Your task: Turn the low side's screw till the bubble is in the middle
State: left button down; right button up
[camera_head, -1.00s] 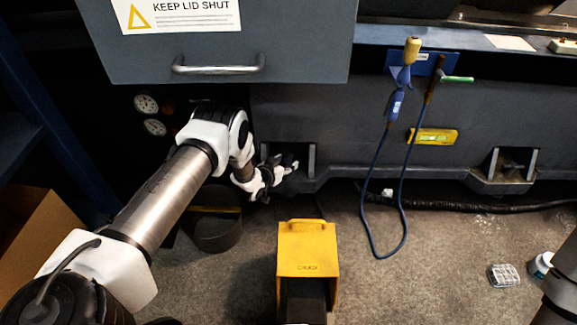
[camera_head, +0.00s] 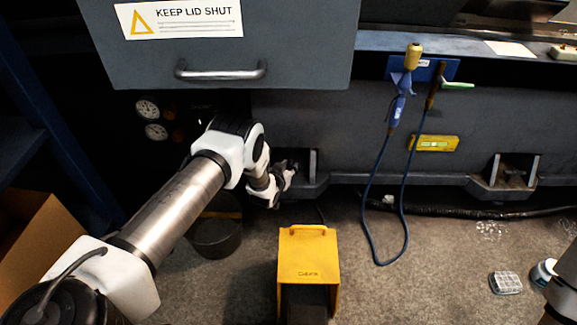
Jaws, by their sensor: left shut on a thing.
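The yellow spirit level (camera_head: 433,143) is on the dark machine front, right of centre; its bubble is too small to place. Two levelling feet show low on the machine: the left foot (camera_head: 313,166) and the right foot (camera_head: 510,171), which has a bracket with a screw inside. My left gripper (camera_head: 290,171) is at the left foot's bracket, shut on what looks like its screw. The screw itself is hidden by the fingers and shadow. Which side is low I cannot tell. My right gripper is out of view.
A yellow pedal box (camera_head: 308,258) stands on the floor below the left arm, with a dark bucket (camera_head: 216,238) beside it. A blue cable (camera_head: 371,215) hangs from a tool holder. A grey lid (camera_head: 225,50) overhangs the arm. The floor at centre right is mostly clear.

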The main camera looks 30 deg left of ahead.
pick_arm(q)
jog(key=shift+n+y, duration=0.4)
jog(key=shift+y, duration=0.1)
jog(key=c, duration=0.9)
grip_release()
jog(key=shift+o, duration=0.2)
jog(key=v, duration=1.2)
jog(key=shift+r, duration=0.15)
